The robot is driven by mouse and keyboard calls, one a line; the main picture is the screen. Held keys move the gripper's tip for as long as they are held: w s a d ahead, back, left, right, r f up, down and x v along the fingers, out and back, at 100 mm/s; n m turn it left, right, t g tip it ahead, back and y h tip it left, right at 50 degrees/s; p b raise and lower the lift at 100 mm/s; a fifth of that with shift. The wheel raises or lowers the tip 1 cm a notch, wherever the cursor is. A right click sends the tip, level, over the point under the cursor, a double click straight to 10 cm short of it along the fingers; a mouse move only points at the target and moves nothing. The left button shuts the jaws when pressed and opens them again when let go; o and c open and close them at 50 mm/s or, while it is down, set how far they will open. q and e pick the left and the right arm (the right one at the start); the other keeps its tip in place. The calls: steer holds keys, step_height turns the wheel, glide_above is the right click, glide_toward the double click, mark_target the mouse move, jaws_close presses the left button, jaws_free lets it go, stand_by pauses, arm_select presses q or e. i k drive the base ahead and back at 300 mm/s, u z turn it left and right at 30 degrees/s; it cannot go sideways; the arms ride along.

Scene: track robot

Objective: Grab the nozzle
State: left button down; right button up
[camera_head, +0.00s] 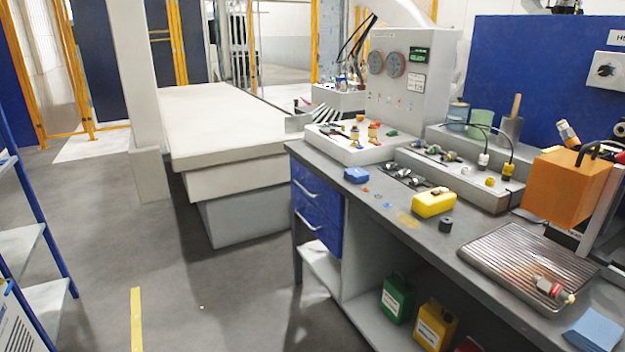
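A small nozzle-like part (553,289) with a metal body, a pale middle and a red and yellow end lies on its side on the ribbed metal tray (487,262) at the right of the workbench. Several other small metal fittings (437,152) sit on a grey stepped block farther back. I cannot tell for sure which part is the nozzle. Neither of my grippers shows in the head view.
The workbench (405,225) holds a yellow case (433,203), a black cylinder (446,225), a blue block (356,175) and a blue cloth (594,330). An orange box (562,185) stands behind the tray. Open floor (240,290) lies left of the bench.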

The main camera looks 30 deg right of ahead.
mark_target(546, 284)
steer(key=i, duration=1.65)
steer(key=z, duration=2.1)
